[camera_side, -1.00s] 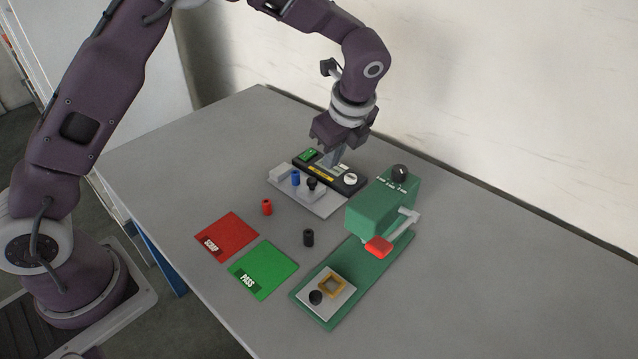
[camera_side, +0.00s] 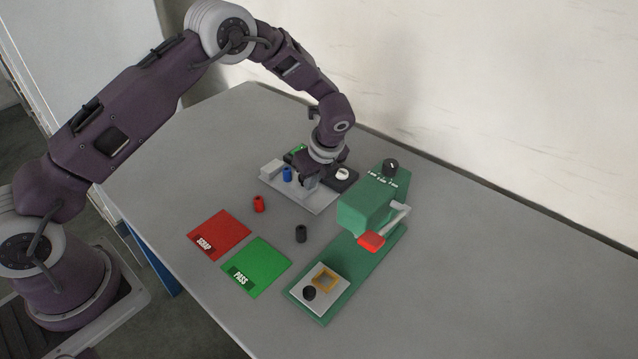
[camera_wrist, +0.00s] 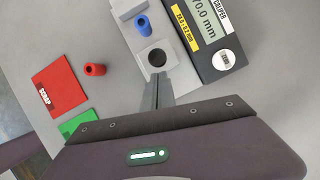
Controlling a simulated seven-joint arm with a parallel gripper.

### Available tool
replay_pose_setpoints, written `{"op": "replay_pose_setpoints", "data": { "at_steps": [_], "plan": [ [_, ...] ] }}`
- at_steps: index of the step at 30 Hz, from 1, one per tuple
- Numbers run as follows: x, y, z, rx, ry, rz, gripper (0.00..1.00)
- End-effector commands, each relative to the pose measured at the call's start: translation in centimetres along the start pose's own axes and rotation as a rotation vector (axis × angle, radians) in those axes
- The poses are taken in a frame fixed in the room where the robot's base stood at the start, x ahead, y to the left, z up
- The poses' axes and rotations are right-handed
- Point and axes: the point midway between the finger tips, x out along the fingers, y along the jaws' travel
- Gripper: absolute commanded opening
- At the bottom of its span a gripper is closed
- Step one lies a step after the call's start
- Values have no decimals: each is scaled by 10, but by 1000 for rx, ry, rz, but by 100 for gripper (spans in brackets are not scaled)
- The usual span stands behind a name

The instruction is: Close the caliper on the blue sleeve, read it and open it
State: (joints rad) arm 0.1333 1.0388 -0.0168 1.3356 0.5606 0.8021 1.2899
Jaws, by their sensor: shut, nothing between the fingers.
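The blue sleeve (camera_side: 287,174) stands upright on the caliper's light grey plate (camera_side: 318,207); it also shows in the wrist view (camera_wrist: 143,26). It lies between a fixed grey block (camera_wrist: 128,8) and a sliding block with a black knob (camera_wrist: 157,57). A gap shows between sleeve and sliding block. The black caliper body (camera_wrist: 232,71) has a display with a reading ending in "0.0 mm", partly cut off by the frame edge. My gripper (camera_side: 306,185) is shut and empty, low at the knob. In the wrist view its fingertips (camera_wrist: 160,76) are beside the knob; contact is unclear.
A red sleeve (camera_side: 258,204) and a black sleeve (camera_side: 301,234) stand in front. A red SCRAP mat (camera_side: 219,234) and a green PASS mat (camera_side: 257,266) lie nearby. The right side of the table is clear.

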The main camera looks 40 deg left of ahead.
Motion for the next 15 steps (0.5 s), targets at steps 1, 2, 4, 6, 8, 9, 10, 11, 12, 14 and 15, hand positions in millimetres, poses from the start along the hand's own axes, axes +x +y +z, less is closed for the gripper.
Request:
{"op": "replay_pose_setpoints", "data": {
  "at_steps": [1, 2, 4, 6, 8, 9, 10, 11, 12, 14, 15],
  "plan": [
    [1, 0, 2, 0, 0, 0, 0],
    [1, 0, 2, 0, 0, 0, 0],
    [1, 0, 3, 0, 0, 0, 0],
    [1, 0, 3, 0, 0, 0, 0],
    [1, 0, 3, 0, 0, -1, 0],
    [1, 0, 3, 0, 0, -1, 0],
    [1, 0, 3, 0, 0, -1, 0],
    [1, 0, 4, 0, 0, 0, 0],
    [2, 1, 7, -2, 0, 0, 0],
    [6, 3, 15, -4, 0, 1, 0],
    [8, 5, 22, -4, 0, 0, 0]
  ]
}}
